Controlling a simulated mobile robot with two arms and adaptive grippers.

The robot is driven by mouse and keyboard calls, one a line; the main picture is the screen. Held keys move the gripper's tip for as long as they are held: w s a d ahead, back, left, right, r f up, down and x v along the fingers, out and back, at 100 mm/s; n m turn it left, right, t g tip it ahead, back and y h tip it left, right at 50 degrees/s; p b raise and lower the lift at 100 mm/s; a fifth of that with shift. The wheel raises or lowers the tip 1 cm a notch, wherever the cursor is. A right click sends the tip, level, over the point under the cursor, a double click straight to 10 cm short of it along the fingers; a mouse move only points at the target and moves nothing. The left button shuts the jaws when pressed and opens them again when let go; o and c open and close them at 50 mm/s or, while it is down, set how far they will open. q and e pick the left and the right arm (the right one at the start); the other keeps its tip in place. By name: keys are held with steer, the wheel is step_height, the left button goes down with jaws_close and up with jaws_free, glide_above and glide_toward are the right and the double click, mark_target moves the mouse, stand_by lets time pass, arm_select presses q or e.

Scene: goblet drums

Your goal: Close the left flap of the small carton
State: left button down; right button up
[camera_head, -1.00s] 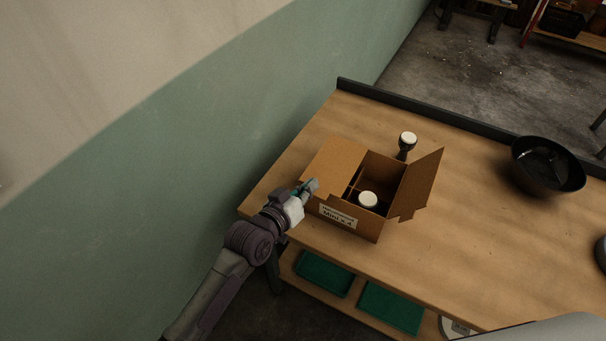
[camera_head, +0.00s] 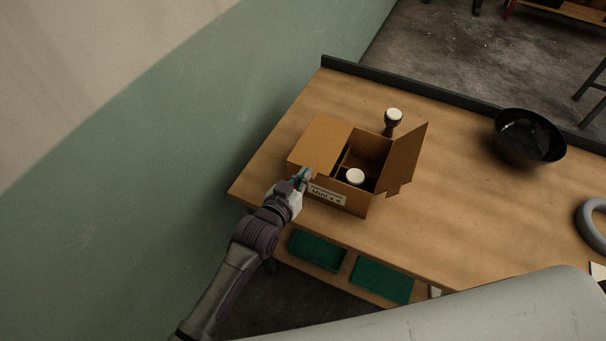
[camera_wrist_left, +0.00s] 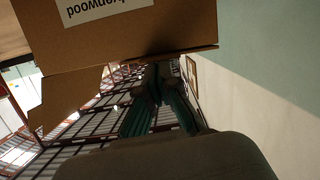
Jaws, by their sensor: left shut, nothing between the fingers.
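The small brown carton (camera_head: 352,206) stands on the workbench. Its left flap (camera_head: 318,145) lies roughly level over the left part of the opening; I cannot tell whether it is fully flat. Its right flap (camera_head: 407,155) stands up and leans outward. A white-topped goblet drum (camera_head: 355,177) sits in the open compartment. My left gripper (camera_head: 303,177) is shut and empty at the carton's front, near the left flap's front edge, partly covering the label. The left wrist view shows its fingers (camera_wrist_left: 160,100) beneath the carton's labelled wall (camera_wrist_left: 120,35). My right gripper is not in view.
Another white-topped drum (camera_head: 392,122) stands behind the carton. A black bowl (camera_head: 528,140) and a grey ring (camera_head: 592,222) are to the right on the workbench (camera_head: 450,205). Green trays (camera_head: 382,280) lie on the lower shelf. A green and cream wall (camera_head: 180,110) rises at left.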

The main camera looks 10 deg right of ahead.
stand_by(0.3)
arm_select(q)
steer(key=s+a+r+p, duration=0.1)
steer(key=s+a+r, duration=0.4)
steer(key=s, duration=0.3)
steer(key=shift+a+r+p, duration=0.3)
steer(key=shift+a+r, duration=0.05)
steer(key=shift+r, duration=0.4)
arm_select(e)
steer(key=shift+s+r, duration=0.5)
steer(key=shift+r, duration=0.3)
